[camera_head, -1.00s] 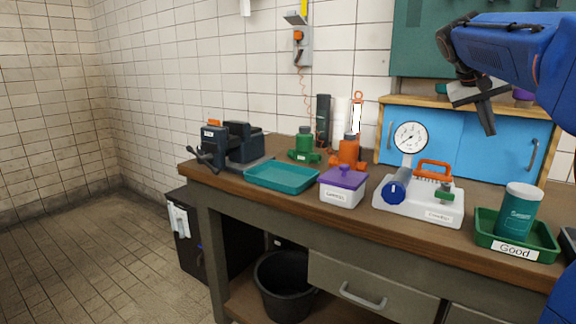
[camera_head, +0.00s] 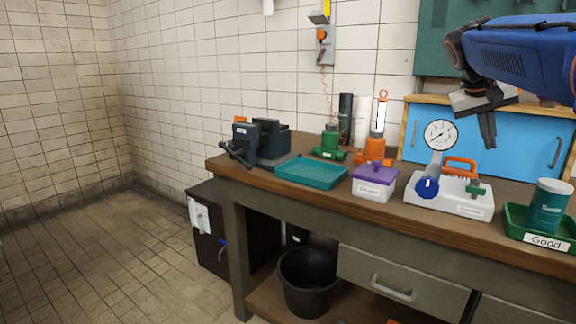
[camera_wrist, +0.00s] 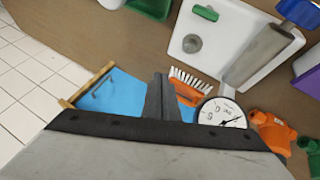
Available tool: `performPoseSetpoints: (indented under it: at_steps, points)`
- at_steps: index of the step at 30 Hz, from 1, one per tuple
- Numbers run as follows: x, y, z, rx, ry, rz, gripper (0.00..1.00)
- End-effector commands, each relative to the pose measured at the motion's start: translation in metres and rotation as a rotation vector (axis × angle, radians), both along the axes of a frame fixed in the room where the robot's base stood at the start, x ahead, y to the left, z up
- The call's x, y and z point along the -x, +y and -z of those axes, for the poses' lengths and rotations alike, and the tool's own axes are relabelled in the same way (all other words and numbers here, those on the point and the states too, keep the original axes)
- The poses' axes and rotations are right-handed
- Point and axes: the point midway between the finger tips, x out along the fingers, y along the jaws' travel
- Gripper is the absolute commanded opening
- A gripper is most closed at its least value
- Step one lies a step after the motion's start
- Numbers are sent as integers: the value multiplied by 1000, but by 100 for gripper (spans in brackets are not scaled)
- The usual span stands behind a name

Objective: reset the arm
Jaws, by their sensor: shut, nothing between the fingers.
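My gripper (camera_head: 487,130) is at the upper right of the head view, in the air above the back of the workbench and in front of the blue cabinet (camera_head: 493,137). Its fingers are together, point down and hold nothing. In the wrist view my gripper (camera_wrist: 159,97) shows as a dark narrow shape at the middle, with the bench top (camera_wrist: 110,40) beyond it. It appears clear of the things on the bench.
On the workbench (camera_head: 330,189) stand a vise (camera_head: 262,142), a teal tray (camera_head: 311,173), a purple-lidded box (camera_head: 374,190), a white gauge unit (camera_head: 448,200) with an orange brush, and a green "Good" tray (camera_head: 517,225) holding a teal canister (camera_head: 549,207). Floor at left is clear.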

Motion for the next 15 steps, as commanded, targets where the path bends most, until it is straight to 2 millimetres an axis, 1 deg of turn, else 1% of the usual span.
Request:
performPoseSetpoints:
  at_steps: [5,8,14,15]
  points:
    - [24,23,20,-36,-1,-57,0]
    - [43,42,37,-64,-2,-101,0]
    - [90,83,83,-133,-4,-201,0]
    - [100,91,93,-148,-5,-221,0]
